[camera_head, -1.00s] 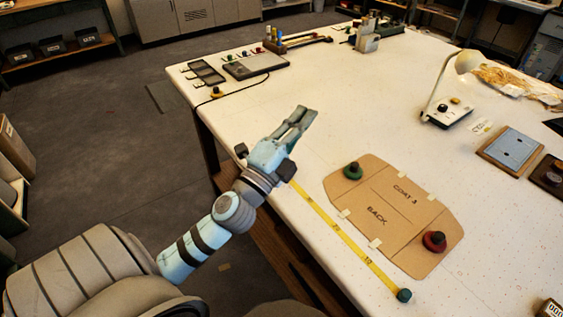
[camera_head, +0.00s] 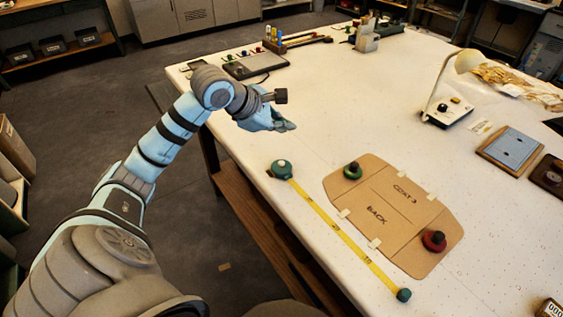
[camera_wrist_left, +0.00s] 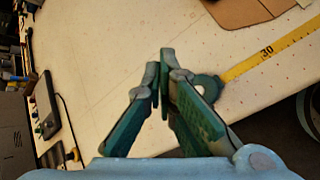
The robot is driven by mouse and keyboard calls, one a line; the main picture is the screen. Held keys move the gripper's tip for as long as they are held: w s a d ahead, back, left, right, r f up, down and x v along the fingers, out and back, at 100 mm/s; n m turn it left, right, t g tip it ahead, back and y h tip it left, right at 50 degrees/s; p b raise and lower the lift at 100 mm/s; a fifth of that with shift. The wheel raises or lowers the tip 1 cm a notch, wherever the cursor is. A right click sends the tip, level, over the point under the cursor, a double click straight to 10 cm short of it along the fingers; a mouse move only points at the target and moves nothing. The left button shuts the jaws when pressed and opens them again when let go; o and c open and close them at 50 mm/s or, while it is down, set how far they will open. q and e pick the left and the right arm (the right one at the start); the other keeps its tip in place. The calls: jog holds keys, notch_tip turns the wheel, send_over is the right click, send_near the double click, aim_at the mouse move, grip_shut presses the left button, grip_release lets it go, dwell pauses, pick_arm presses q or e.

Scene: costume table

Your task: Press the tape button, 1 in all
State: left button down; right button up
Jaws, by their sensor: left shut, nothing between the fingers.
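The tape measure has a round dark green case with a pale button on top (camera_head: 281,169), near the table's left edge. Its yellow tape (camera_head: 335,230) runs out to a dark green end piece (camera_head: 404,295). My left gripper (camera_head: 291,126) is above the table, beyond the case in the head view and apart from it. In the left wrist view its fingers (camera_wrist_left: 160,75) are closed together with nothing between them. There the yellow tape (camera_wrist_left: 272,52) shows at upper right, and a green round part, probably the case (camera_wrist_left: 209,88), is partly hidden by a finger. My right gripper is not in view.
A brown cardboard pattern (camera_head: 390,205) with a green weight (camera_head: 353,170) and a red weight (camera_head: 434,241) lies right of the tape. A lamp (camera_head: 465,62) stands farther back. A dark flat device (camera_head: 255,66) lies beyond my gripper. The table between is clear.

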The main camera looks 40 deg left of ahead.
pick_arm(q)
jog(key=b, duration=0.6)
send_over(283, 166)
notch_tip(283, 166, down, 8)
jog(key=shift+r, duration=0.1)
jog(key=shift+f+b, duration=0.55)
jog(key=shift+b, duration=0.05)
dwell(0.5)
jog(key=shift+f+b, duration=0.4)
jog(key=shift+b, duration=0.05)
jog(key=shift+f+b, duration=0.45)
dwell(0.5)
jog(key=shift+r, duration=0.15)
jog(key=shift+r+p, duration=0.65)
jog(key=shift+r, duration=0.1)
jog(key=shift+r, duration=0.1)
